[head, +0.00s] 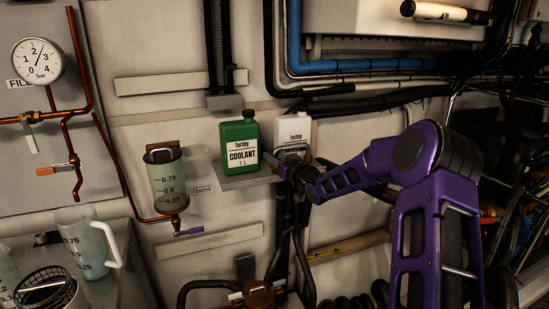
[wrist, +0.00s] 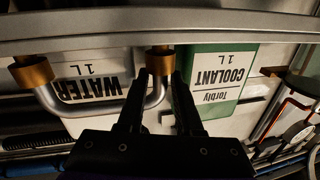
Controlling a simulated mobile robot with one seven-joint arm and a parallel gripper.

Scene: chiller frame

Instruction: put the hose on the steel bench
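The hose (wrist: 100,109) is a short, grey U-shaped piece with two brass ends, in front of the white WATER bottle in the wrist view. It shows small and partly hidden at my gripper in the head view (head: 293,152). My gripper (wrist: 161,78) has its fingers apart on either side of the hose's right leg in the wrist view, close to one brass end. A gap shows between the fingers, and I see no firm contact. The steel bench (head: 136,288) is at the lower left of the head view.
The green COOLANT bottle (head: 239,144) and white WATER bottle (head: 298,128) stand on the small shelf (head: 245,181), close to my gripper. A dosing cup (head: 167,183) hangs left of them. A jug (head: 85,243) and wire basket (head: 45,290) occupy the bench's left part.

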